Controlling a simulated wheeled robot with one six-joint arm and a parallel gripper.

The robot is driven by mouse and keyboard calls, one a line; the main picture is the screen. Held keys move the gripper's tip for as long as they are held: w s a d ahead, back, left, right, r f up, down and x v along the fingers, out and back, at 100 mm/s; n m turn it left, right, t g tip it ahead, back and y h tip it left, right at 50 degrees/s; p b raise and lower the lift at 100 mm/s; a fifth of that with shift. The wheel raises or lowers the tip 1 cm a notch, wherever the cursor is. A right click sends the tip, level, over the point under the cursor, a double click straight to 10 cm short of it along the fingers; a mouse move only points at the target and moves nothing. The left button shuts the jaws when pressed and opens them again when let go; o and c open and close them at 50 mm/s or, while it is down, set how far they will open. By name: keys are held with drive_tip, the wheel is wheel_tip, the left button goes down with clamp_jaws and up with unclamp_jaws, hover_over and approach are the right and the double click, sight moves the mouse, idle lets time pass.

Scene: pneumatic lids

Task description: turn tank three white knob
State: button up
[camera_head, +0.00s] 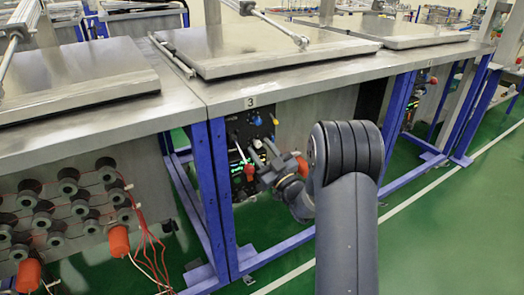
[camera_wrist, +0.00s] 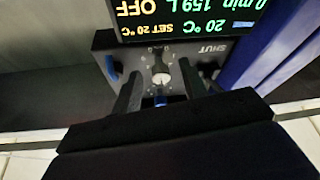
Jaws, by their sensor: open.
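In the wrist view the white knob (camera_wrist: 161,77) sits on a dark control panel (camera_wrist: 105,42), with dial marks around it. My gripper (camera_wrist: 160,72) is open, with one dark finger on each side of the knob. Gaps show between the fingers and the knob, and I cannot tell any contact. In the head view my gripper (camera_head: 260,165) is at the front panel (camera_head: 248,125) of the tank labelled 3 (camera_head: 250,101). The knob cannot be made out there behind the gripper.
A display (camera_wrist: 190,14), upside down in the wrist view, reads OFF, 159 L and SET 20 °C. A blue knob (camera_wrist: 110,68) is left of the white one. Red-capped parts and loose wires (camera_head: 145,235) hang at left.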

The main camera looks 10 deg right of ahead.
drive_tip(key=shift+c, duration=0.2)
clamp_jaws()
idle(0.3)
drive_tip(key=shift+f+n+b, duration=0.15)
drive_tip(key=shift+n+b, duration=0.25)
drive_tip(key=shift+b, duration=0.1)
